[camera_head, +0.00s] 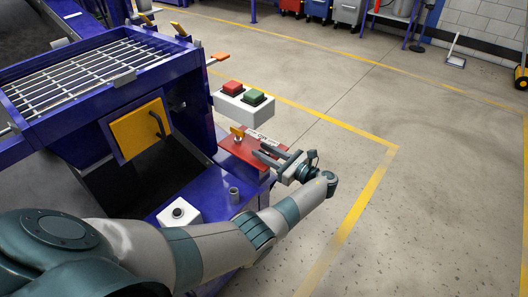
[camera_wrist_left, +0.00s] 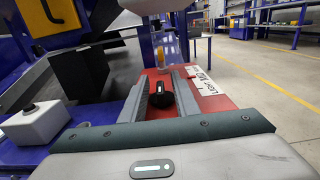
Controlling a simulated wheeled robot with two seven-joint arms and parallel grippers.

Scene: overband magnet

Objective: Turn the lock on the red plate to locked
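The red plate (camera_head: 230,145) lies on the blue machine's corner ledge; it also fills the middle of the wrist view (camera_wrist_left: 217,101). A black knob (camera_wrist_left: 161,97) stands on the plate. A small yellow-orange piece (camera_head: 237,131) stands at the plate's far end and shows upright in the wrist view (camera_wrist_left: 160,56). Which of these is the lock, and its setting, I cannot tell. A white label (camera_wrist_left: 204,83) lies on the plate. My left gripper (camera_head: 264,154) is open over the plate, its fingers on either side of the black knob, with gaps. My right gripper is not in view.
A white box with red and green buttons (camera_head: 243,105) sits just beyond the plate. A yellow hatch (camera_head: 141,130) is at left.

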